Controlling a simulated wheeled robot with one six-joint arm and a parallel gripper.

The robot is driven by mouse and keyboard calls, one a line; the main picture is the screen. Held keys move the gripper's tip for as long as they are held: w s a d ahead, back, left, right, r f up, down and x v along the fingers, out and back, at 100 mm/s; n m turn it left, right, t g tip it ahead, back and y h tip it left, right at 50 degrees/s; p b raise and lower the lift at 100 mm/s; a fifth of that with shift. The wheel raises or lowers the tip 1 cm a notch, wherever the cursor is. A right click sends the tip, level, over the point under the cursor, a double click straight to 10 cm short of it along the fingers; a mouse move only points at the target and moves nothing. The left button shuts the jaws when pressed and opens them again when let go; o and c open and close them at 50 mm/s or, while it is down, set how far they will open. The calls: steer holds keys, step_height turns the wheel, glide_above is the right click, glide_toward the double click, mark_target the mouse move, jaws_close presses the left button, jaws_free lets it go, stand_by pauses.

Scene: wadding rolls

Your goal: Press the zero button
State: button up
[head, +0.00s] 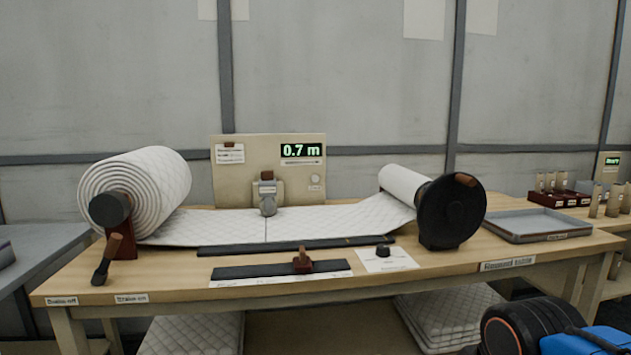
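A small round pale button (315,179) sits at the lower right of an upright beige panel (240,180) behind the table. A tiny label below it is too small to read, so I cannot confirm that it is the zero button. Above it, a display (301,150) shows "0.7 m" in green. Nothing touches the button or covers it. My gripper is not in view. Only black and blue parts of my arm show at the lower right corner, well away from the panel.
Dark bars and a black knob (382,251) lie in front. A grey tray (535,225) stands right.

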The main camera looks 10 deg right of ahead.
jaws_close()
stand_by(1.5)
